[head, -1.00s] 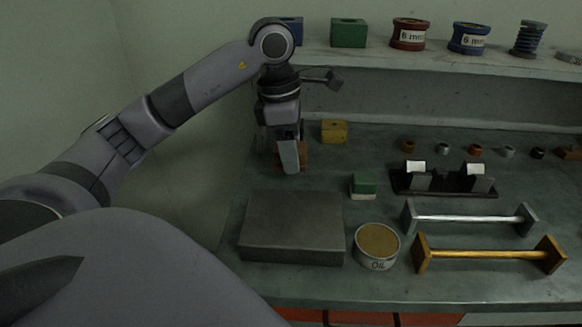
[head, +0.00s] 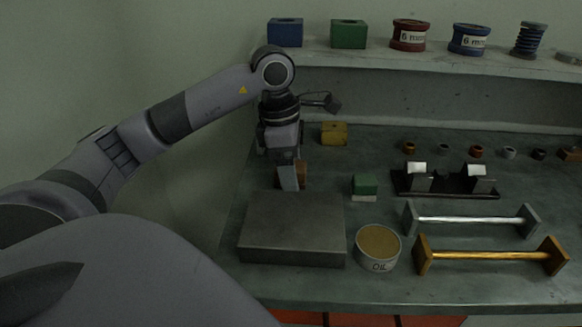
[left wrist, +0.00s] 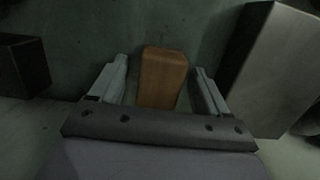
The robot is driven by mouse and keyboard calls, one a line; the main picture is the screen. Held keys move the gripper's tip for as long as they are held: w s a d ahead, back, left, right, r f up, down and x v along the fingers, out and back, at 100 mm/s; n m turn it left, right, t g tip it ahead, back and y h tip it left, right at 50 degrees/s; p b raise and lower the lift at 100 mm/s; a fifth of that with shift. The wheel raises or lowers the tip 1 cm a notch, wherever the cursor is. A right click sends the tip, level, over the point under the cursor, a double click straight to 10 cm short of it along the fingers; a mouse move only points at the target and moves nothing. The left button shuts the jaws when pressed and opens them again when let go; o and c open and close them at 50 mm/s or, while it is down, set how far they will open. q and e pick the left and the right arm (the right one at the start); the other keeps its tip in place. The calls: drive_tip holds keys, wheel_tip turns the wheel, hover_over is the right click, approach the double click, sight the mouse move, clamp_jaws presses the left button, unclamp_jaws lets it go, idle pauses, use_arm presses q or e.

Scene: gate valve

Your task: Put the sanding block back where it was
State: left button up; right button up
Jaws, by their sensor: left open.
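A brown wooden-looking block, which I take to be the sanding block (head: 304,172), stands on the bench behind the grey slab. My left gripper (head: 289,186) points down at it and partly hides it in the head view. In the left wrist view the block (left wrist: 162,77) lies between the two spread fingers of my left gripper (left wrist: 161,66), with a gap on each side. The fingers are open and do not visibly hold it. My right gripper is not in view.
The grey slab (head: 292,228) is close in front of my left gripper. A yellow block (head: 334,133), a green block with a pale base (head: 364,186) and an oil tin (head: 377,247) stand nearby. A black rack (head: 443,182) and two bar pieces fill the right.

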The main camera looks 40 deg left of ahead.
use_arm(q)
drive_tip(key=shift+r, duration=0.15)
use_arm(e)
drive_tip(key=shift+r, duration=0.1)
use_arm(q)
drive_tip(key=shift+r, duration=0.25)
wheel_tip(320, 180, up, 11)
drive_tip(key=s+a+p, duration=0.1)
drive_tip(key=p, duration=0.1)
drive_tip(key=shift+a+r+p, duration=0.2)
drive_tip(key=shift+p, duration=0.15)
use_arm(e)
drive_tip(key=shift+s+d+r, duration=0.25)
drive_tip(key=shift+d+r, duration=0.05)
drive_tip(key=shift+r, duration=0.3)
use_arm(q)
drive_tip(key=shift+s+d, duration=0.1)
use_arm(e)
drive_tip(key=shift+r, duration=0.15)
